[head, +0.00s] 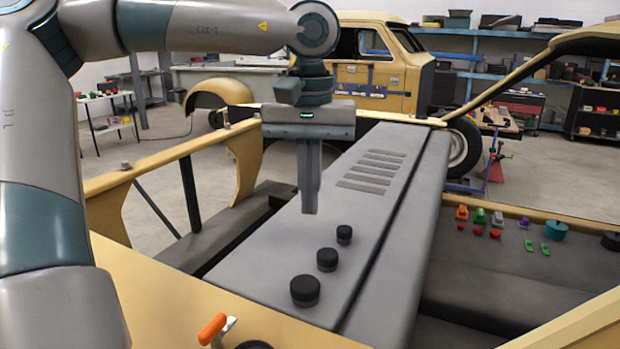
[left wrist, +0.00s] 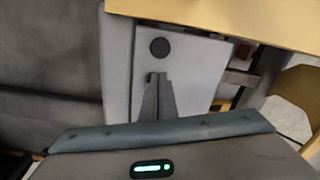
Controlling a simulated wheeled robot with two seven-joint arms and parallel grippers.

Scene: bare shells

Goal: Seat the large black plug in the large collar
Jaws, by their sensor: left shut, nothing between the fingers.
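Three round black pieces stand in a row on the grey panel (head: 372,215) in the head view. The nearest (head: 305,291) looks largest, then a middle one (head: 327,260) and a far one (head: 344,234). I cannot tell which are plugs or whether collars sit under them. My left gripper (head: 309,212) points down over the panel, just left of the far piece, shut and empty. In the left wrist view its shut fingertips (left wrist: 159,76) lie below one black disc (left wrist: 160,47), apart from it. No collar is clearly recognisable. My right gripper is not in view.
A grey shelf area at right holds several small coloured parts, a teal roll (head: 554,230) and a black round thing (head: 611,241). An orange-handled lever (head: 213,329) stands at the front edge. Yellow body rails (head: 165,166) border the left. Slots mark the panel's far end.

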